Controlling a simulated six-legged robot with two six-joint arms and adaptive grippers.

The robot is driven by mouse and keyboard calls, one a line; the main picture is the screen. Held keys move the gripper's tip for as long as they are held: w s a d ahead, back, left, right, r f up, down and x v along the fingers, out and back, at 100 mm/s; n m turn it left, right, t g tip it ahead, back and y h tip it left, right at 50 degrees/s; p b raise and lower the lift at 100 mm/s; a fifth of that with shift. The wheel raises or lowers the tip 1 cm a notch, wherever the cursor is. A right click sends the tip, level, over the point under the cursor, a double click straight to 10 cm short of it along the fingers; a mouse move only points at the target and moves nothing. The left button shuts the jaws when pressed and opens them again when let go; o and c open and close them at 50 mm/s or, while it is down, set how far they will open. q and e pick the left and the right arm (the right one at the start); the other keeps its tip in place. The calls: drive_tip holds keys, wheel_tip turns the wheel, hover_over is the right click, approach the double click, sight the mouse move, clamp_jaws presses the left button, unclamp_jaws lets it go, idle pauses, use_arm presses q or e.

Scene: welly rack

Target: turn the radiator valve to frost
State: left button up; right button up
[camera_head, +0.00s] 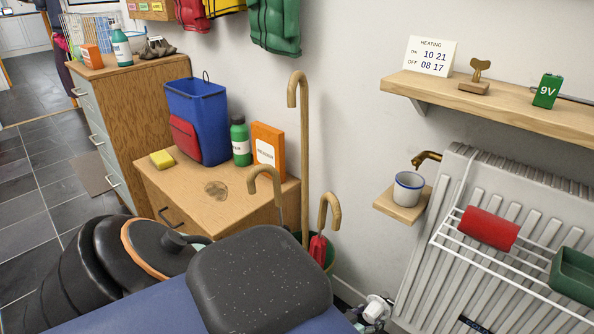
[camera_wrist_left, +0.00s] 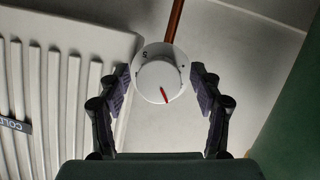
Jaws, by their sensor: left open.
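The radiator valve (camera_wrist_left: 160,78) is a round white knob with a red pointer line, and it fills the centre of the left wrist view. The pointer lies toward the bottom of that picture; a dark mark shows at the collar's upper left and a small one at its right. My left gripper (camera_wrist_left: 160,74) is open, with one finger on each side of the knob. In the head view a small white and dark cluster shows low beside the radiator (camera_head: 405,300), partly hidden. My right gripper is not in view.
A copper-coloured pipe (camera_wrist_left: 174,18) meets the valve. A wooden bracket with a mug (camera_head: 408,188) and a wire rack holding a red roll (camera_head: 489,228) are at the radiator. Walking sticks (camera_head: 301,150) stand left of it. A shelf (camera_head: 500,107) runs above.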

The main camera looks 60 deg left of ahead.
use_arm(q)
drive_tip(key=shift+d+m+g+y, duration=0.1)
drive_tip(key=shift+m+g+y, duration=0.2)
drive_tip(key=shift+m+y, duration=0.55)
drive_tip(key=s+d+r+n+h+p, duration=0.2)
drive_tip(key=s+r+n, duration=0.15)
drive_tip(key=s, duration=0.85)
drive_tip(key=x, duration=0.3)
drive_tip(key=r+b+x, duration=0.1)
drive_tip(key=x, duration=0.3)
drive_tip(key=a+b+x, duration=0.1)
drive_tip(key=x, duration=0.2)
drive_tip(key=shift+w+r, duration=0.15)
drive_tip(key=shift+w, duration=0.35)
drive_tip(key=shift+w+a+f, duration=0.1)
drive_tip(key=shift+w+f, duration=0.15)
drive_tip(key=shift+w, duration=0.2)
drive_tip(key=shift+x, duration=0.85)
